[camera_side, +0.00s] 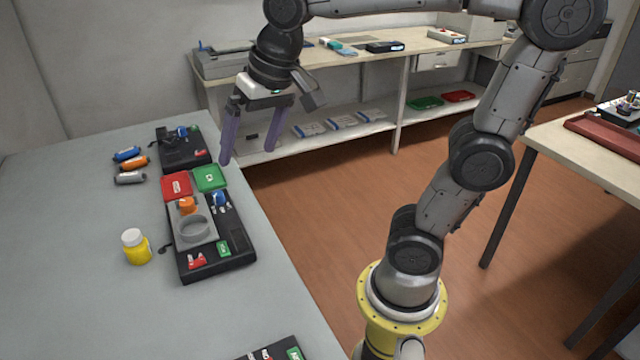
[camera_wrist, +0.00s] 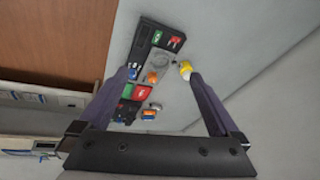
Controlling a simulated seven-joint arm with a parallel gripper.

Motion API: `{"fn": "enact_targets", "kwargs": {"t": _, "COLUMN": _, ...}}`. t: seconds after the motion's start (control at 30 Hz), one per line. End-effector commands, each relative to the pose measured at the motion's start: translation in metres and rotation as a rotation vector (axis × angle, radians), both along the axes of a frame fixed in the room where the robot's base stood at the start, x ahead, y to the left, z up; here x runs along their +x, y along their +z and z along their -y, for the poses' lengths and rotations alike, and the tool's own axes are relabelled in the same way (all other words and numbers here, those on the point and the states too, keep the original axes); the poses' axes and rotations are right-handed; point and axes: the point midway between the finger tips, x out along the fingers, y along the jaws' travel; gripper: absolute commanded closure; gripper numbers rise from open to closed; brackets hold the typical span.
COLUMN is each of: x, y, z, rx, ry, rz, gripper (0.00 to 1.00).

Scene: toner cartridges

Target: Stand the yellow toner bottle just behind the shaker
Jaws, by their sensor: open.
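The yellow toner bottle (camera_side: 138,253) with a white cap stands upright on the grey table, left of a black base unit. It also shows in the wrist view (camera_wrist: 186,71), near the tip of one finger in the picture. What looks like the shaker, a grey plate with a raised ring (camera_side: 195,230), sits on the black base (camera_side: 237,245); the ring shows in the wrist view too (camera_wrist: 149,58). My gripper (camera_side: 248,155) is open and empty, held high beyond the table's right edge, well away from the bottle. Its purple fingers are spread in the wrist view (camera_wrist: 162,75).
Red (camera_side: 177,186) and green (camera_side: 210,178) boxes and an orange knob (camera_side: 187,205) crowd the far end of the base. Blue, orange (camera_side: 134,163) and grey cartridges lie beside another black unit (camera_side: 184,155). The table left of the bottle is clear.

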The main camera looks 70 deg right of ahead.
Motion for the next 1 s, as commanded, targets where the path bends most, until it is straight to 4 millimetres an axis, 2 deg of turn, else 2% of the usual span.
{"fn": "enact_targets", "kwargs": {"t": 0.03, "x": -0.023, "y": -0.006, "z": 0.002, "rx": -0.026, "ry": 0.063, "rz": 0.024, "gripper": 0.02}}
{"fn": "enact_targets", "kwargs": {"t": 0.1, "x": -0.049, "y": -0.017, "z": 0.004, "rx": -0.066, "ry": 0.154, "rz": 0.052, "gripper": 0.02}}
{"fn": "enact_targets", "kwargs": {"t": 0.2, "x": -0.078, "y": -0.033, "z": 0.005, "rx": -0.119, "ry": 0.264, "rz": 0.086, "gripper": 0.02}}
{"fn": "enact_targets", "kwargs": {"t": 0.33, "x": -0.102, "y": -0.052, "z": 0.007, "rx": -0.171, "ry": 0.364, "rz": 0.114, "gripper": 0.02}}
{"fn": "enact_targets", "kwargs": {"t": 0.5, "x": -0.114, "y": -0.062, "z": 0.007, "rx": -0.202, "ry": 0.417, "rz": 0.128, "gripper": 0.02}}
{"fn": "enact_targets", "kwargs": {"t": 1.0, "x": -0.114, "y": -0.062, "z": 0.007, "rx": -0.202, "ry": 0.420, "rz": 0.127, "gripper": 0.02}}
